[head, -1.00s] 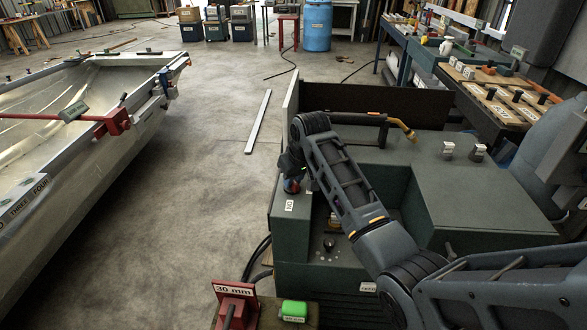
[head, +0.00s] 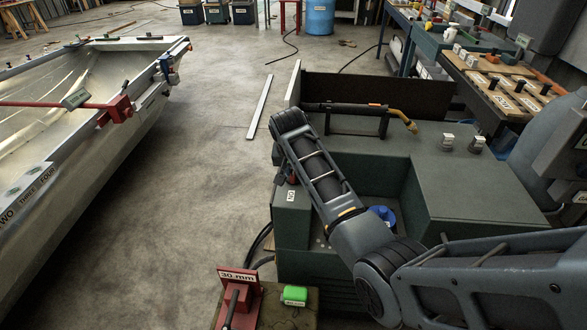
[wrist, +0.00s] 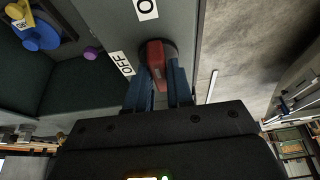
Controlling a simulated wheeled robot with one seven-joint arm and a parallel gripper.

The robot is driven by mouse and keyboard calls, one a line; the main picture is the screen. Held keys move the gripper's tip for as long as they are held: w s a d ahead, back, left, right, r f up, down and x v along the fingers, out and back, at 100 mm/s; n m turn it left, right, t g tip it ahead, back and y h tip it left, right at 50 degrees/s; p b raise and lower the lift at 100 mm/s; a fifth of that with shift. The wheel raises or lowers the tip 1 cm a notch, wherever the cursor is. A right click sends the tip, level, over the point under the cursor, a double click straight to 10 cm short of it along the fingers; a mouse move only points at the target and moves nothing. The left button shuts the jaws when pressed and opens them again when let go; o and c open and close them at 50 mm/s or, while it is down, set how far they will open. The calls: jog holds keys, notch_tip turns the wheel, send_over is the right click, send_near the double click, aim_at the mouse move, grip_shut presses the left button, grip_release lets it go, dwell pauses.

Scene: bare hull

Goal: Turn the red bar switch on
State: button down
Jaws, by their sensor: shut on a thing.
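The red bar switch (wrist: 157,58) is on the dark green housing, with my gripper (wrist: 161,67) shut on it, one finger on each side. In the wrist view the bar stands roughly upright in the picture, with a label that reads OFF (wrist: 122,63) to its left and a partly cut-off label starting with O (wrist: 146,8) above it. The gripper hides part of the bar, so I cannot tell its exact angle. In the head view only a small red bit of the switch (head: 292,180) shows beside my arm, above the ON label (head: 290,195).
A blue knob (head: 382,215) sits in the housing's recess, right of my arm. A torch-like tool (head: 360,108) lies on a rack behind it. A red 30 mm stand (head: 238,290) and a green box (head: 294,295) are in front. Clear floor lies left, before the metal boat hull (head: 130,130).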

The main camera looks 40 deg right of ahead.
dwell(0.4)
jog(key=c, duration=1.1)
grip_release()
jog(key=shift+r, duration=0.1)
jog(key=b+v, duration=0.1)
jog(key=v, duration=0.6)
jog(key=shift+a+r, duration=0.2)
